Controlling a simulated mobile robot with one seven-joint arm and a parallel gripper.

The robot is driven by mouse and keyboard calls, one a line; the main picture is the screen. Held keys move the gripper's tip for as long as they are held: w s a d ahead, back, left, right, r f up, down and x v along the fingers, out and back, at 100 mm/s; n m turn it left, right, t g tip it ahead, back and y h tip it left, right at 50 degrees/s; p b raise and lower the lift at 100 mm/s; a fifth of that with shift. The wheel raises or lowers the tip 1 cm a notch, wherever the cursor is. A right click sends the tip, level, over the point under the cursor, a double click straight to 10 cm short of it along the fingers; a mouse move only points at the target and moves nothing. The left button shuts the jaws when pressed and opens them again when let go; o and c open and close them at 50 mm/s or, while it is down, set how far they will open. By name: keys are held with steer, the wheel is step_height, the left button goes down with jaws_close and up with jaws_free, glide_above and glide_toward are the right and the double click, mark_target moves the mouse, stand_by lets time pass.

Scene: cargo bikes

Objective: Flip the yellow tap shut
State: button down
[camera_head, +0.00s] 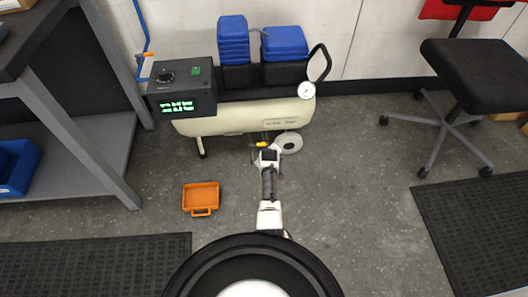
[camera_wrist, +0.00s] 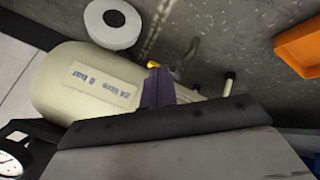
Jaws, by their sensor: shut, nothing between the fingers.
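The yellow tap (camera_head: 261,144) is a small bright lever low at the front of the cream air tank (camera_head: 220,122). In the wrist view only a bit of the yellow tap (camera_wrist: 153,64) shows, just past the fingertips. My gripper (camera_head: 267,146) reaches forward to the tank's underside, just right of the tap. In the wrist view my gripper (camera_wrist: 157,80) is shut and empty, its fingers together next to the tap. I cannot tell whether they touch it. The tap's base is hidden.
A white roll (camera_head: 289,142) lies on the floor right of my gripper. A grey bench (camera_head: 75,120) stands at left and a black stool (camera_head: 475,75) at right.

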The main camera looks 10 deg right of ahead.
steer(key=shift+s+d+r+p, duration=0.25)
steer(key=shift+s+r+p, duration=0.05)
steer(key=shift+r+p, duration=0.15)
steer(key=shift+s+d+r+p, duration=0.2)
steer(key=shift+s+r+p, duration=0.1)
steer(key=shift+r, duration=0.15)
